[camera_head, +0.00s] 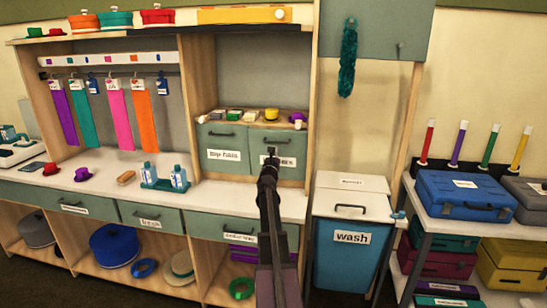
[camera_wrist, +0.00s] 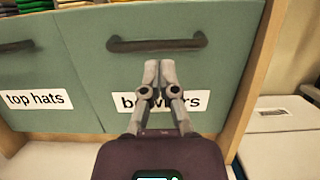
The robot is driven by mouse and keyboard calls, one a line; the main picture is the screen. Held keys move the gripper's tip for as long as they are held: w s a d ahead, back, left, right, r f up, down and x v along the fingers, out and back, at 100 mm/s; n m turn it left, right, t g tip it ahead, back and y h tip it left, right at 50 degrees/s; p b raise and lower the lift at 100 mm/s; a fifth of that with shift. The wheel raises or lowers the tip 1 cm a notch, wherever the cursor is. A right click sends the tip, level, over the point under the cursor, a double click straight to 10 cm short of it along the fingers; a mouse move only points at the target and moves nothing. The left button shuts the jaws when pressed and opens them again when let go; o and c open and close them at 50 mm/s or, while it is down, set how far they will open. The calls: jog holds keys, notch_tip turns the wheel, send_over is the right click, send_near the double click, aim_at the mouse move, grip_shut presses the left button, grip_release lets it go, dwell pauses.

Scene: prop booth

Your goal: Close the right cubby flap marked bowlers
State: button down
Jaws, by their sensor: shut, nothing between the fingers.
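The right cubby flap (camera_head: 286,140) is green-grey with a dark bar handle and a white label. In the wrist view the bowlers flap (camera_wrist: 100,72) fills the middle, its label partly hidden behind my fingers. It stands upright and looks about level with the top hats flap (camera_wrist: 30,70) to its left, which also shows in the head view (camera_head: 222,141). My gripper (camera_head: 271,152) is shut and empty, in front of the bowlers flap below its handle.
Small items, including a yellow one (camera_head: 271,114), lie on top of the cubby. The white counter (camera_head: 110,195) holds blue bottles (camera_head: 179,178) and small hats. A blue wash bin (camera_head: 345,255) stands right of the cabinet, and a cart with a blue case (camera_head: 465,195) is farther right.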

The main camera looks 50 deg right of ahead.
jog(key=shift+p+x, duration=0.3)
jog(key=shift+x, duration=1.15)
